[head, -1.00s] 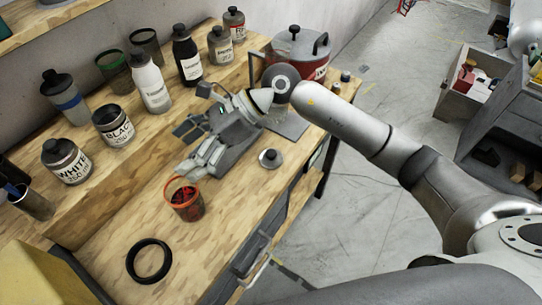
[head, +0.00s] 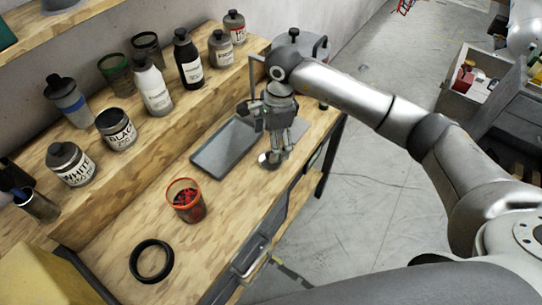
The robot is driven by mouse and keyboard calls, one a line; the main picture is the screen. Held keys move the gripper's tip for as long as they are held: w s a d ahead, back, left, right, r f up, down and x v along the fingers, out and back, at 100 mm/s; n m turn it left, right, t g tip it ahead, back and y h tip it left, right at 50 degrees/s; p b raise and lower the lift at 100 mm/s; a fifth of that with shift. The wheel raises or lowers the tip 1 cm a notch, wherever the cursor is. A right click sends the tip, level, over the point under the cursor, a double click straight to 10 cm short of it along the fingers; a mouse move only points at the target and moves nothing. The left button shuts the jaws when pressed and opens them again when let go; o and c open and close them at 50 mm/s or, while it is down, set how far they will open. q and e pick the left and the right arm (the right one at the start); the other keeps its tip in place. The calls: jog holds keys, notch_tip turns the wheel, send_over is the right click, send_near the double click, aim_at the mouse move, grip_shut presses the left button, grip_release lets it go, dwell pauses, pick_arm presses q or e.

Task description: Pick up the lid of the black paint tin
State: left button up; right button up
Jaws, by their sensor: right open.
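The black paint tin (head: 117,131), labelled BLAC, stands on the raised shelf at the left with a dark open top. A small round metal lid (head: 264,163) with a dark knob lies on the lower bench top, near the front edge. My right gripper (head: 275,158) points down at the lid, with its open fingers over it and hiding part of it. I cannot tell whether the fingers touch the lid. My left gripper is not in view.
A grey tray (head: 222,152) lies left of the right gripper. An orange-rimmed cup (head: 187,203) and a black ring (head: 151,261) are nearer on the bench. The white paint tin (head: 71,165) and several bottles line the shelf. A pot (head: 312,43) stands behind.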

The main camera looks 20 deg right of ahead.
aim_at(264, 158)
jog(key=f+p, duration=0.1)
jog(key=f, duration=0.1)
jog(key=s+f+p, duration=0.1)
jog(key=f, duration=0.1)
jog(key=shift+a+f+p, duration=0.15)
jog(key=shift+f+p, duration=0.1)
jog(key=shift+p, duration=0.15)
jog(key=shift+w+f, duration=0.1)
jog(key=shift+f, duration=0.3)
jog(key=shift+c, duration=0.3)
jog(key=c, duration=0.8)
